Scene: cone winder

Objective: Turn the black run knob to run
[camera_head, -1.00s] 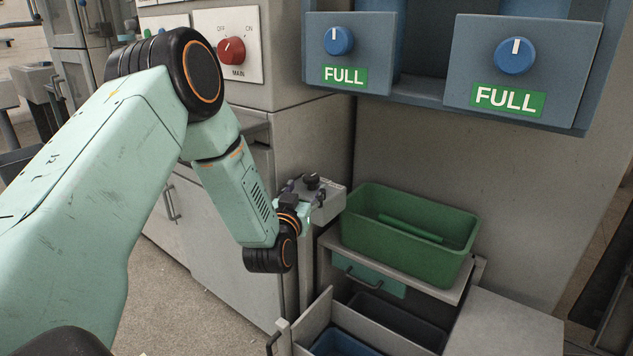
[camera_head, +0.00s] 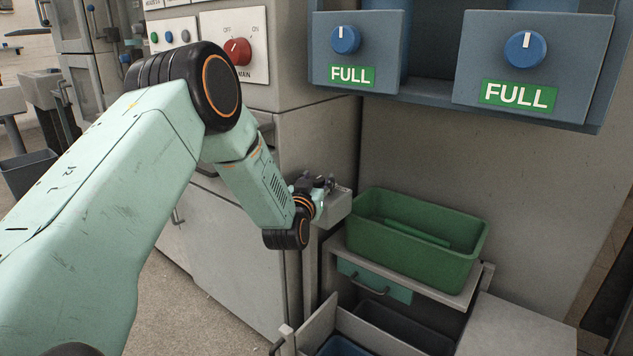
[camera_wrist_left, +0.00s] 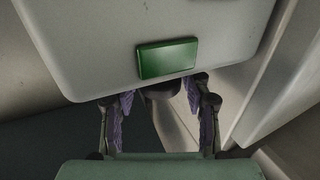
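My left gripper (camera_head: 321,184) is at the small grey box (camera_head: 338,206) beside the cabinet in the head view, and its fingers are small and dark there. The black run knob is not clear in the head view, hidden by or merged with the gripper. In the left wrist view, a dark round part, apparently the run knob (camera_wrist_left: 160,90), shows at the box's lower edge between the two fingers. The left gripper (camera_wrist_left: 160,100) has its fingers apart; contact with the knob cannot be told. A green rectangle (camera_wrist_left: 167,59) is on the box face. My right gripper is not in view.
A green bin (camera_head: 413,245) stands on a shelf right of the box. Below it is an open drawer with bins. Blue panels with blue knobs (camera_head: 345,39) marked FULL hang above. A red MAIN knob (camera_head: 238,51) is on the cabinet (camera_head: 320,130).

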